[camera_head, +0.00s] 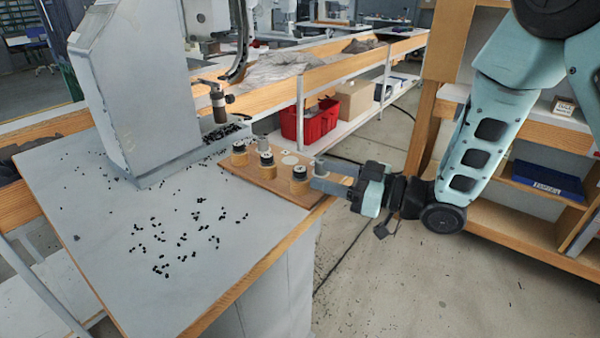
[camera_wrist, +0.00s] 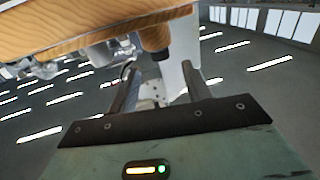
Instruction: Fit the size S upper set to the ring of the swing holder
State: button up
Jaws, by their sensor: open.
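I cannot read any size mark, so I cannot tell which is the size S upper set. The swing holder (camera_head: 218,103) hangs below the press head; its ring is too small to make out. My gripper (camera_head: 318,177) is open beside the right cylinder; its fingertips partly overlap it in the picture. In the wrist view, the open fingers (camera_wrist: 157,85) show nothing clearly held.
The grey press column (camera_head: 130,90) stands behind and left of the board. Small black pieces (camera_head: 180,235) lie scattered on the grey tabletop (camera_head: 110,270). A red bin (camera_head: 318,120) sits on a low shelf behind. Wooden shelving (camera_head: 500,210) stands close behind my arm.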

aim_at(306, 173)
jog(key=shift+f+p+x, duration=0.15)
jog(key=shift+p+x, duration=0.1)
jog(key=shift+x, duration=1.4)
jog(key=shift+f+p+x, duration=0.2)
jog(key=shift+x, duration=1.5)
jog(key=shift+s, duration=0.1)
jog(key=c, duration=1)
